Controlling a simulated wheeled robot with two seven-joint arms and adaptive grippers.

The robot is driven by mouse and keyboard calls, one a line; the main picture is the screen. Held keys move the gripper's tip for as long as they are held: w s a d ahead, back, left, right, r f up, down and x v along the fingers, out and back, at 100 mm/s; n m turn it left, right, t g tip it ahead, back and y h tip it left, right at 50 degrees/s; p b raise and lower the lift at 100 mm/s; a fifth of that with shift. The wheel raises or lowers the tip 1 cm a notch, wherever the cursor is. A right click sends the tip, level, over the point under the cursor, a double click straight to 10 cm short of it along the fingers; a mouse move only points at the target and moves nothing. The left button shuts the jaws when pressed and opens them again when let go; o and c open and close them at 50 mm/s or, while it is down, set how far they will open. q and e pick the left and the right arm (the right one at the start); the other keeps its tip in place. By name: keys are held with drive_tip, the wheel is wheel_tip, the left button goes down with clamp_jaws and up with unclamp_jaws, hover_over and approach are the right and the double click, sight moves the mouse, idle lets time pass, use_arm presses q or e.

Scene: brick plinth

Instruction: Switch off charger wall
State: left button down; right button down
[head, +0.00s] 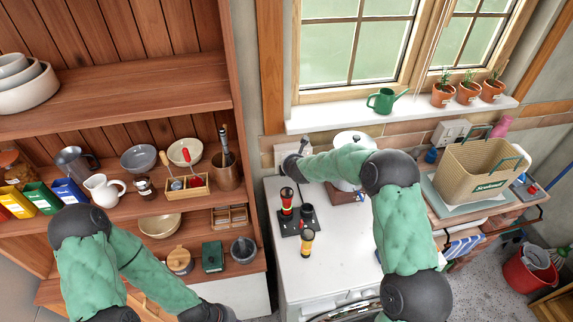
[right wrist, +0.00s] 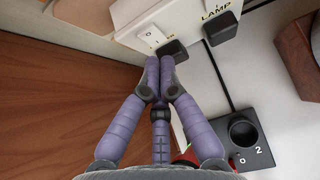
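A white wall socket plate (head: 283,155) is on the wall at the counter's back left corner. In the right wrist view it carries a white rocker switch (right wrist: 151,36), a black plug (right wrist: 173,51) just below it, and a second plug under the label LAMP (right wrist: 221,28). My right gripper (right wrist: 160,62) has its fingers together, with the tips close to the switch and black plug; contact is unclear. The black charger (head: 293,228) stands on the counter with a red-topped torch (head: 286,203) in it and an empty well. My left gripper is below the head view's edge.
A yellow torch (head: 307,243) stands on the white counter (head: 340,240). A wooden shelf (head: 120,95) borders the counter on the left. Another wall socket (head: 450,132) is above the basket (head: 470,172).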

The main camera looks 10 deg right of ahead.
use_arm(q)
drive_tip(key=shift+s+a+r+p, duration=0.15)
drive_tip(key=shift+s+r+p, duration=0.15)
drive_tip(key=shift+p, duration=0.1)
use_arm(e)
drive_tip(key=w+r+v, duration=0.1)
drive_tip(key=v, duration=0.9)
drive_tip(key=shift+r, duration=0.35)
drive_tip(key=shift+w, duration=0.15)
